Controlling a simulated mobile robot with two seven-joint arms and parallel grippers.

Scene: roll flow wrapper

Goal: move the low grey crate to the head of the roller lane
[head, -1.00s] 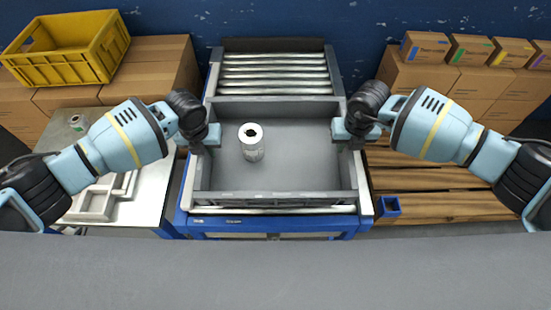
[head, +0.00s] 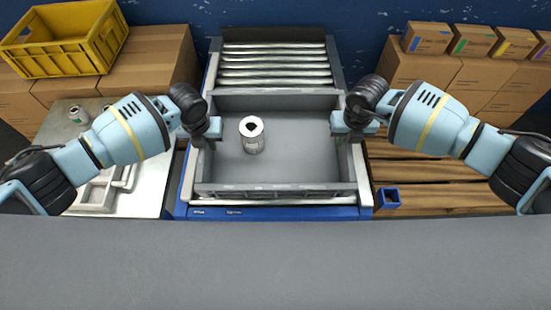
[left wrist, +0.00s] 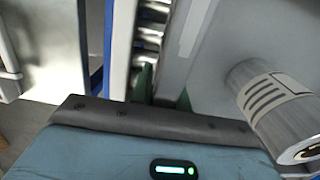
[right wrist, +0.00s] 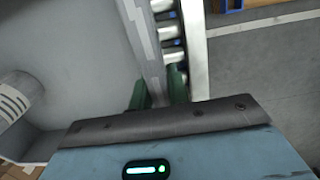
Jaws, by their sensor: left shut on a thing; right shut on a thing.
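The low grey crate (head: 290,170) sits level over the near part of the roller lane (head: 274,65). Bare rollers show beyond its far wall. A roll with a white top and dark centre (head: 251,134) stands upright inside it, left of centre; the left wrist view shows its striped label (left wrist: 275,100). My left gripper (head: 212,130) is shut on the crate's left wall. My right gripper (head: 342,126) is shut on its right wall. In the wrist views the green fingertips (left wrist: 145,85) (right wrist: 158,88) straddle the walls. The crate's underside is hidden.
A metal table (head: 145,190) with pale trays stands left of the lane. A yellow crate (head: 65,55) rests on cartons at the back left. Small boxes (head: 472,40) top cartons at the back right. A wooden pallet (head: 440,185) and a small blue bin (head: 388,197) lie right.

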